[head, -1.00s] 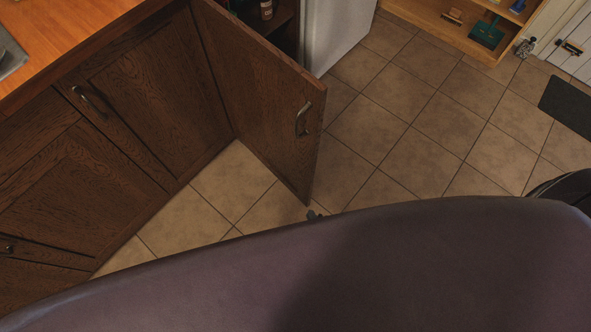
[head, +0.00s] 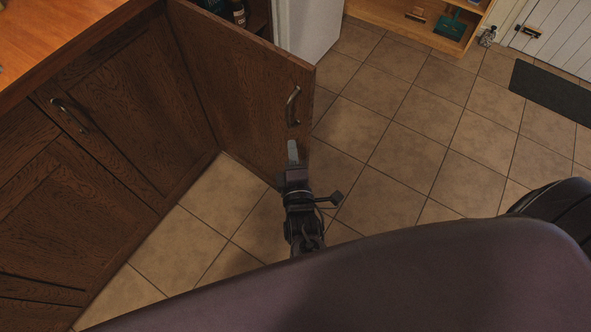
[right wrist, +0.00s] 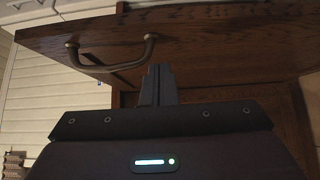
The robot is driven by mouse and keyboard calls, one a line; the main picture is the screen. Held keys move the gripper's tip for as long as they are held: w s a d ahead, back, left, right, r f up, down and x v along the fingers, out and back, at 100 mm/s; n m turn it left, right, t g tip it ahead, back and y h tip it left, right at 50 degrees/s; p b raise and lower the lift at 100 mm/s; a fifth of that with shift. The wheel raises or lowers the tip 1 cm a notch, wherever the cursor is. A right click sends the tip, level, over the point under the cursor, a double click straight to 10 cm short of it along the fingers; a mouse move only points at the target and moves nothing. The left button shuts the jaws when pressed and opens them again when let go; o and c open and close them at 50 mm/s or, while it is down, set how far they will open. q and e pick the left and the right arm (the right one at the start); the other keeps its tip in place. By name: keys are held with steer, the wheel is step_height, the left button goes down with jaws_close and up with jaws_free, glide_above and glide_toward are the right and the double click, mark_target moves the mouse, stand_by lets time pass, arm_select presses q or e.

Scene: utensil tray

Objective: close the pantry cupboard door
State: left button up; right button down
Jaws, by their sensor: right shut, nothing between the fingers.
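The pantry cupboard door (head: 232,82) is dark brown wood and stands open, swung out from the cupboard. Its metal bar handle (head: 292,106) is near the free edge. Bottles show in the opening behind the door. My right gripper (head: 293,152) is shut and empty, just below the handle in the head view, in front of the door's lower free corner. In the right wrist view the shut fingers (right wrist: 158,72) point at the door (right wrist: 210,45), with the handle (right wrist: 108,62) just to their left. I cannot tell whether the fingertips touch the door. My left gripper is not in view.
Closed lower cupboards (head: 125,110) and a wooden worktop (head: 60,35) are on the left. A white appliance (head: 308,28) stands behind the door. A wooden shelf unit (head: 395,12) and a dark mat (head: 555,95) are at the back right. The tiled floor (head: 430,130) is clear.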

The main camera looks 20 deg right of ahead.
mark_target(302, 127)
steer(key=shift+w+d, duration=0.7)
steer(key=shift+d, duration=0.2)
steer(key=shift+w+d, duration=0.65)
steer(key=shift+d, duration=0.25)
steer(key=shift+d, duration=0.1)
